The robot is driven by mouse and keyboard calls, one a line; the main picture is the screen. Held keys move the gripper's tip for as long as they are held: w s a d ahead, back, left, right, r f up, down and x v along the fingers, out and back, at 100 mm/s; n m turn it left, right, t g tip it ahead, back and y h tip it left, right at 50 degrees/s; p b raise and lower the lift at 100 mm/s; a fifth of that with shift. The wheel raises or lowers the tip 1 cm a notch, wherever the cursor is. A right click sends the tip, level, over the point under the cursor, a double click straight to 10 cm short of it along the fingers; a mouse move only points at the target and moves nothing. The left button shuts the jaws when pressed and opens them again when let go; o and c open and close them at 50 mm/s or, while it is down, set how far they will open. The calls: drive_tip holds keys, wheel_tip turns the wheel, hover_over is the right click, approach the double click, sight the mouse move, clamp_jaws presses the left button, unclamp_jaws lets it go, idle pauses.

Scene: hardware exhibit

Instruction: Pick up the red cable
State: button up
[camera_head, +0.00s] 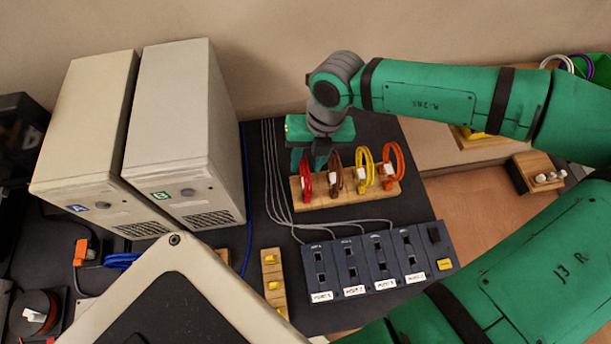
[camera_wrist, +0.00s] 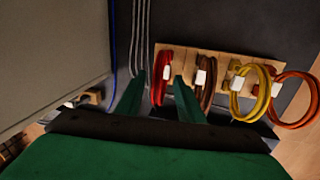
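The red cable (camera_head: 306,182) is a coiled loop with a white tag. It stands at the left end of a wooden rack (camera_head: 349,194) on the dark mat. My gripper (camera_head: 311,163) is just above and behind that end of the rack. In the wrist view my gripper (camera_wrist: 159,80) is open, with one green finger on each side of the red cable (camera_wrist: 165,68). I cannot tell whether the fingers touch it.
Brown (camera_head: 336,174), yellow (camera_head: 365,172) and orange (camera_head: 392,165) cables share the rack to the right. Two beige computer towers (camera_head: 180,140) stand at the left. A dark port panel (camera_head: 375,264) lies in front, with grey wires beside the rack.

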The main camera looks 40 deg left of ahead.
sight(302, 181)
drive_tip(key=f, duration=0.3)
drive_tip(key=s+f, duration=0.1)
drive_tip(key=shift+a+f, duration=0.35)
drive_tip(key=shift+f, duration=0.05)
clamp_jaws()
